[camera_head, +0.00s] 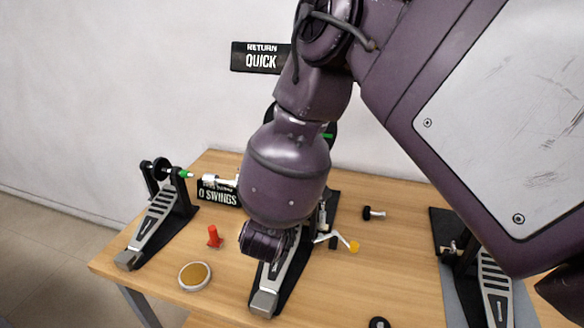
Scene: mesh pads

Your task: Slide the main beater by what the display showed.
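The middle pedal (265,300) stands on the table, its silver footplate facing me and much of its upper part hidden by my arm. Part of a round dark thing with a green strip (328,134) shows behind my arm above it; I cannot tell if it is the main beater. A black sign (262,58) on the wall reads "RETURN QUICK". A smaller sign (219,194) on the table reads "0 SWINGS", its upper line unclear. My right arm comes in from the upper right and bends down over the middle pedal. Its fingers are not visible. My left arm is not in view.
A left pedal (155,217) with a green-tipped part and a right pedal (495,292) stand on the wooden table (385,290). A red cone-like piece (214,237), a round tan pad (195,276), a yellow-ended crank (352,246) and a small black piece (373,213) lie near the middle pedal.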

